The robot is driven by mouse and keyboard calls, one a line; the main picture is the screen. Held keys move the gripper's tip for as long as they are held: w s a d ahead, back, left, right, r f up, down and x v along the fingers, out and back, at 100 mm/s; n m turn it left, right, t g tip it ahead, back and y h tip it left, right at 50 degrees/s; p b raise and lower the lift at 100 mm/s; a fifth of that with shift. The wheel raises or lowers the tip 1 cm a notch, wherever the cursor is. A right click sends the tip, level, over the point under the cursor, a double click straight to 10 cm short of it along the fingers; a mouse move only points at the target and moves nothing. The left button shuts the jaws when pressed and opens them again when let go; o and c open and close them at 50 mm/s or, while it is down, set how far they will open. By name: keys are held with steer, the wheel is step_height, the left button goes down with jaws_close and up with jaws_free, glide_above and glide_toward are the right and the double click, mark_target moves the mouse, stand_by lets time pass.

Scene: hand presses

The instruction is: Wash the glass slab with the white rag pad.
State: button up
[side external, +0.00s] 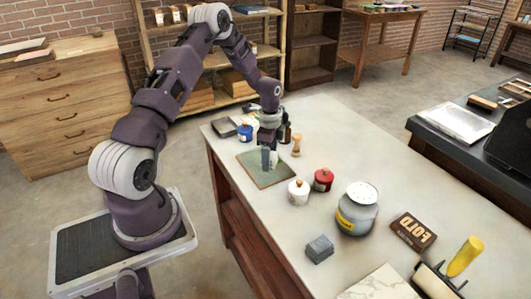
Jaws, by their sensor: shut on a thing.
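The glass slab (279,178) is a flat greenish-grey plate with a brown edge, lying on the pale bench top near its left edge. My gripper (268,155) points down over the back half of the slab. It is shut on a small pale piece, which looks like the white rag pad (274,160). The fingers hide most of the pad. The pad is low over the slab, but I cannot tell whether it touches the glass.
A blue jar (245,132), dark bottle (286,133) and wooden pestle-like piece (296,145) stand close behind the slab. White (298,192) and red (323,180) lidded jars stand at its right. A large grey jar (357,212) and grey block (319,249) are nearer. The bench's back right is clear.

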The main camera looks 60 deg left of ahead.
mark_target(280, 168)
steer(key=shift+d, duration=1.9)
steer(key=shift+w+a, duration=0.1)
steer(key=shift+w, duration=0.75)
steer(key=shift+w+a, duration=0.15)
steer(key=shift+a, duration=4.9)
step_height(280, 168, up, 8)
steer(key=shift+d, duration=0.15)
